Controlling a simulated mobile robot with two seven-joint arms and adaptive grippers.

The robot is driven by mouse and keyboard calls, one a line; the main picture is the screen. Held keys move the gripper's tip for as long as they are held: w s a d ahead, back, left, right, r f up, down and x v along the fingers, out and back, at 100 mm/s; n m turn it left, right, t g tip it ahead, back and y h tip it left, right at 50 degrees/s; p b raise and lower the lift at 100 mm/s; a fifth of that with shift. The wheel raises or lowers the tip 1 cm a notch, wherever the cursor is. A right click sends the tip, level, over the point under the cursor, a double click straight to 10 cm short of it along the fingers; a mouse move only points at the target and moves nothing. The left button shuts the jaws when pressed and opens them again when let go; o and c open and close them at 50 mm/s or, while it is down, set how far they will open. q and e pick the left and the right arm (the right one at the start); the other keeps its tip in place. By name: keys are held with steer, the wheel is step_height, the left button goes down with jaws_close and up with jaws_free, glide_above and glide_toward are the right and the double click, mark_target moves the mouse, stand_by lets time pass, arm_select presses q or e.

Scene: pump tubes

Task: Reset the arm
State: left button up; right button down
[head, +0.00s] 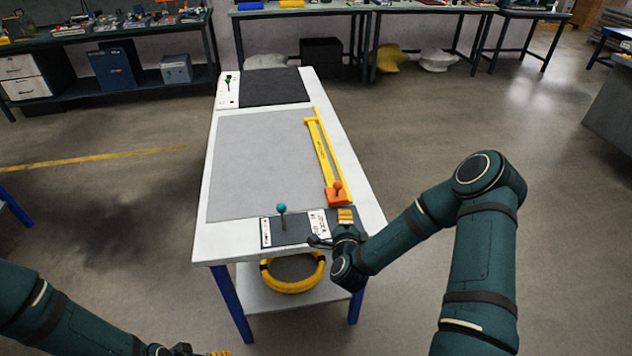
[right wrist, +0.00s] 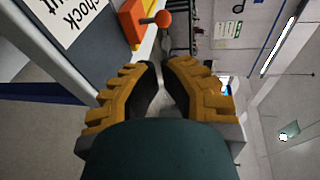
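My right gripper (head: 345,215) is at the near right edge of the white table (head: 215,240), close to the orange block with a ball knob (head: 337,195). In the right wrist view its yellow ribbed fingers (right wrist: 164,68) come together at the tips with nothing seen between them. The orange block also shows there (right wrist: 133,22), beyond the fingertips and apart from them. A yellow bar (head: 321,152) runs along the table's right side from the orange block. My left gripper (head: 195,352) is mostly cut off at the bottom edge, so its fingers cannot be judged.
A teal ball knob (head: 281,208) stands on a dark labelled panel (head: 292,235) at the table's near end. A green lever (head: 228,82) is at the far left corner. A yellow ring (head: 292,284) lies on the lower shelf. The table's grey middle (head: 260,160) is clear.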

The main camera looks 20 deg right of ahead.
steer(key=s+a+f+n+g+y, duration=0.25)
steer(key=a+n+y, duration=0.2)
steer(key=a, duration=0.25)
steer(key=s+a+f+n+g+y, duration=0.1)
steer(key=s+a+f+n+y, duration=0.15)
steer(key=a+n, duration=0.4)
steer(key=s+a+f+n+g+y, duration=0.1)
steer(key=s+a+n+g, duration=0.3)
steer(key=s, duration=0.4)
steer(key=s+a+f+n+g+y, duration=0.2)
steer(key=s+a+f+n+g, duration=0.1)
steer(key=s, duration=0.5)
steer(key=a+n+g, duration=0.1)
steer(key=n+g, duration=0.1)
steer(key=n, duration=0.1)
steer(key=shift+s+a, duration=0.15)
steer(key=shift+a, duration=0.2)
